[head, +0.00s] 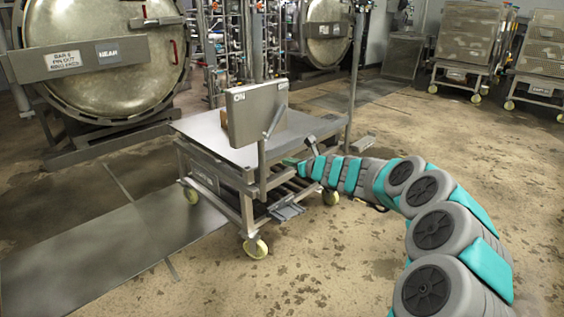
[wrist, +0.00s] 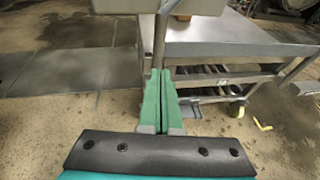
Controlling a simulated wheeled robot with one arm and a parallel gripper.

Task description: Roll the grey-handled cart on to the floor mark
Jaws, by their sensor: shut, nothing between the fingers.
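The cart (head: 215,135) stands in the middle of the head view, a steel table on yellow-wheeled casters with a grey upright post (head: 262,170) and a panel (head: 257,113) at its near end. In the wrist view its top (wrist: 225,40) and lower shelf show at the right. My gripper (head: 290,162) reaches in from the right, beside the post. In the wrist view my gripper's green fingers (wrist: 160,75) are together and empty, with the post (wrist: 160,40) just beyond their tips. I cannot tell whether they touch it. No floor mark is clearly identifiable.
A flat dark plate (head: 115,250) lies on the floor left of the cart. A round autoclave door (head: 105,60) stands behind at the left, and another (head: 327,35) further back. Mesh carts (head: 465,50) stand at the far right. A small yellow strip (wrist: 262,125) lies on the floor.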

